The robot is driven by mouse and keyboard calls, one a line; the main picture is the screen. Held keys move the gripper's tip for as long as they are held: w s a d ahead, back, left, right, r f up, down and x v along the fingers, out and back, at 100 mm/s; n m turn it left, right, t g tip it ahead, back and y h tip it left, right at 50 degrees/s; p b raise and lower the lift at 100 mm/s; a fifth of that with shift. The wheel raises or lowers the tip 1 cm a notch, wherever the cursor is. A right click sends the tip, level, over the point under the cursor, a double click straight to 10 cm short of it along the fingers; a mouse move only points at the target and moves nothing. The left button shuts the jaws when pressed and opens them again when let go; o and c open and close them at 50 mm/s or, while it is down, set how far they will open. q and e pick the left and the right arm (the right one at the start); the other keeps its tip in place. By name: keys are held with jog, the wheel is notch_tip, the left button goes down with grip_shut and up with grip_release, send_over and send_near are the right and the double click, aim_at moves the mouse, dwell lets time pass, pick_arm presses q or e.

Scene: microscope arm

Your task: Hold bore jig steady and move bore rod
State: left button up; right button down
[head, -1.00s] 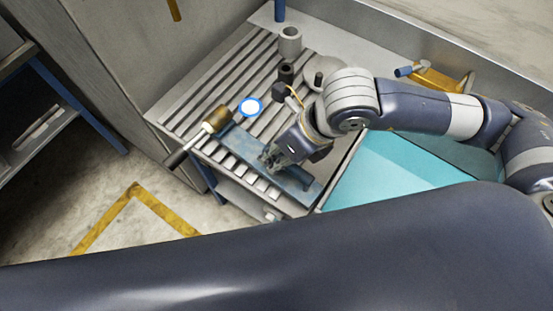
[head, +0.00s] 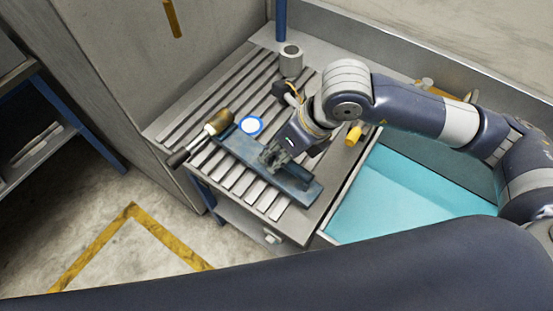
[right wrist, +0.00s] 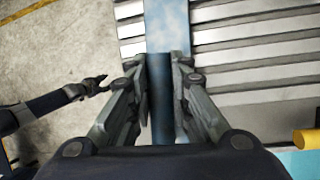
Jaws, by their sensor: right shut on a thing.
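The bore jig looks to be the long blue bar (head: 299,191) lying slantwise on the slotted table. My right gripper (head: 272,157) is shut on its raised middle part. In the right wrist view the blue bar (right wrist: 167,25) runs between the two fingers (right wrist: 160,95). The bore rod looks to be the brass-and-black handled rod (head: 219,122) lying at the table's left edge, near the bar's far end. My left gripper (right wrist: 92,88) seems to show small and dark at the left of the right wrist view; its jaw state is unclear.
A white disc with a blue rim (head: 250,125) lies beside the bar. A grey hollow cylinder (head: 291,60) stands at the back. A yellow cylinder (head: 354,134) lies right of my right wrist. A teal surface (head: 405,200) is at the right. Floor is open at the left.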

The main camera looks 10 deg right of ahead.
pick_arm(q)
jog(key=shift+f+b, duration=2.05)
jog(key=shift+f, duration=0.1)
pick_arm(e)
jog(key=shift+w+d+f, duration=0.2)
jog(key=shift+w+f, duration=0.05)
jog(key=shift+w, duration=1.1)
jog(key=shift+w+d+f, duration=0.2)
jog(key=shift+w+f, duration=0.1)
jog(key=shift+w, duration=1)
jog(key=shift+w+d+f, duration=0.2)
jog(key=shift+w+f, duration=0.05)
jog(key=shift+w, duration=1.1)
pick_arm(q)
jog(key=shift+f+b, duration=0.55)
pick_arm(e)
jog(key=shift+f, duration=0.55)
jog(key=shift+s+f, duration=0.1)
jog(key=shift+s, duration=0.05)
pick_arm(q)
jog(key=shift+o, duration=0.5)
